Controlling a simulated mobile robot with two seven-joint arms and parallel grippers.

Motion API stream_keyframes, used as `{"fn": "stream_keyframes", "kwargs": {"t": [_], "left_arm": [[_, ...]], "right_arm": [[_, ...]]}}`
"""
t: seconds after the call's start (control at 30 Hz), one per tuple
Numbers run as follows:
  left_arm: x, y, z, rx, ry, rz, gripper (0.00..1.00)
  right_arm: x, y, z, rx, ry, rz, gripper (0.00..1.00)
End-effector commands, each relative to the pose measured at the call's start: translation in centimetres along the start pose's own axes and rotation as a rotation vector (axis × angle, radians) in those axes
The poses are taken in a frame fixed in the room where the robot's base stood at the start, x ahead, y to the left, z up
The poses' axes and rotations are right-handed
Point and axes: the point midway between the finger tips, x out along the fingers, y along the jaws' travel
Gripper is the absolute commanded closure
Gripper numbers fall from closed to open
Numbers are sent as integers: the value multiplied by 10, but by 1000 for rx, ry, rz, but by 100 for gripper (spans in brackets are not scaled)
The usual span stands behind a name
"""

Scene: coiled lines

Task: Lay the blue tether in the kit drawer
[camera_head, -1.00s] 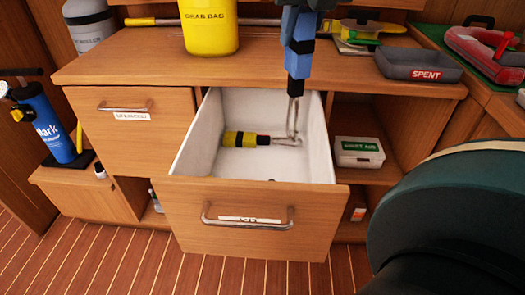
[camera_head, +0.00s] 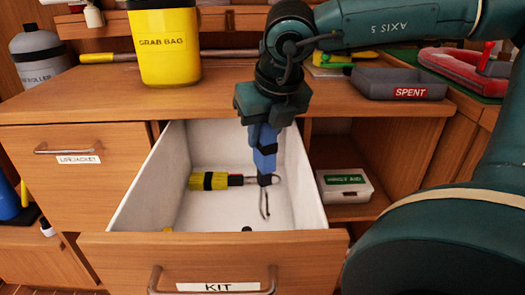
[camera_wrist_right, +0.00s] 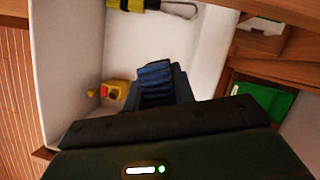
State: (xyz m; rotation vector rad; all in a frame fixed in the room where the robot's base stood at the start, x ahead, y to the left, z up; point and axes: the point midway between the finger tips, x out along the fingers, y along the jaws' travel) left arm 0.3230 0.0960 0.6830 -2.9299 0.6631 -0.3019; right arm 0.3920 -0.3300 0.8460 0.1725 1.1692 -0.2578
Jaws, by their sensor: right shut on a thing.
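The blue tether (camera_head: 264,152) is a folded blue webbing bundle with a thin metal hook hanging below it. My right gripper (camera_head: 264,128) is shut on its upper part and points down into the open kit drawer (camera_head: 155,185). The hook hangs low inside the drawer; I cannot tell whether it touches the floor. The right wrist view also shows the blue webbing (camera_wrist_right: 158,80) between the fingers, above the white drawer interior (camera_wrist_right: 72,60). My left gripper is out of view.
A small yellow-and-red item (camera_wrist_right: 115,92) lies near the drawer's front. The grab bag (camera_head: 165,50) and grey SPENT tray (camera_head: 400,83) stand on the counter. A first-aid box (camera_head: 344,187) sits in the right cubby.

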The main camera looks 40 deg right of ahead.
Motion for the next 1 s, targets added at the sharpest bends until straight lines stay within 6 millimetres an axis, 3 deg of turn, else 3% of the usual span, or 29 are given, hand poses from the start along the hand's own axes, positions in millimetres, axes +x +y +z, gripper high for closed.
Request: {"fn": "stream_keyframes", "kwargs": {"t": [0.13, 0.53, 0.57, 0.8, 1.0], "left_arm": [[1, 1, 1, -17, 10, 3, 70], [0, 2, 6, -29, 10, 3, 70], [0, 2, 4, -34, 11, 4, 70], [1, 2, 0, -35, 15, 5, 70], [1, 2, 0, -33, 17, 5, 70]], "right_arm": [[20, 0, -8, -1, -1, 2, 100], [25, 0, -10, 0, -3, 1, 100], [25, 0, -10, 0, -1, 1, 74], [24, 0, -10, 0, 0, 1, 54], [24, 0, -10, 0, 0, 1, 53]]}}
